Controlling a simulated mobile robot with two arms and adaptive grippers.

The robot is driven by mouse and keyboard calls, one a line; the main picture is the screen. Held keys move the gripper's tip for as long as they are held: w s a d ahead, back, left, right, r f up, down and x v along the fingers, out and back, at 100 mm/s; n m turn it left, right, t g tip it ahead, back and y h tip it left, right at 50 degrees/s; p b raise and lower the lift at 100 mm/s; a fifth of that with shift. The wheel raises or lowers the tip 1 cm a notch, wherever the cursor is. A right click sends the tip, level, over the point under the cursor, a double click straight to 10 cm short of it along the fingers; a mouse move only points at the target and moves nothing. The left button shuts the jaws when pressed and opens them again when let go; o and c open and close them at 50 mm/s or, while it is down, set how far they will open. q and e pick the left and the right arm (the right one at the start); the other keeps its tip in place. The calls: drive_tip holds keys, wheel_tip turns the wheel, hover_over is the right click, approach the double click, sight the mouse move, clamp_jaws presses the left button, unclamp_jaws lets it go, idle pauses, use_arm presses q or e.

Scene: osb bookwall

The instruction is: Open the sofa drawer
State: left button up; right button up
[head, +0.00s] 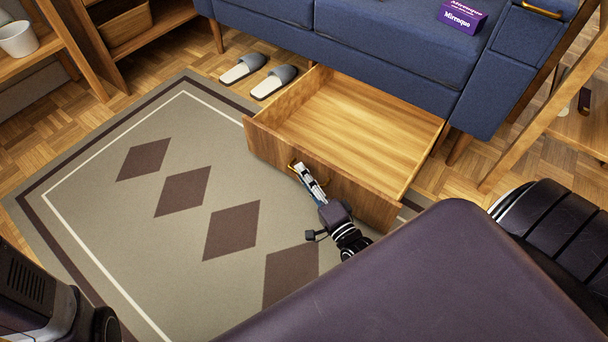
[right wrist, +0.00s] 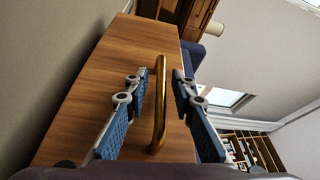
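The sofa drawer (head: 355,125) is pulled far out from under the blue sofa (head: 400,42) in the head view, and its wooden inside looks empty. A brass handle (head: 297,168) sits on its front panel. My right gripper (head: 303,172) is at this handle. In the right wrist view, the brass handle (right wrist: 160,105) stands between the two blue-padded fingers of my right gripper (right wrist: 160,82), with a gap showing on each side. The fingers are apart and not closed on it. My left gripper is out of view; only part of my left arm shows at the lower left.
A patterned rug (head: 150,215) lies in front of the drawer. A pair of grey slippers (head: 273,82) is on the floor close to the drawer's left side. A purple box (head: 463,17) rests on the sofa. Wooden shelves (head: 85,40) stand at the upper left.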

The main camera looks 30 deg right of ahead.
drive_tip(key=s, duration=1.2)
drive_tip(key=shift+f, duration=0.45)
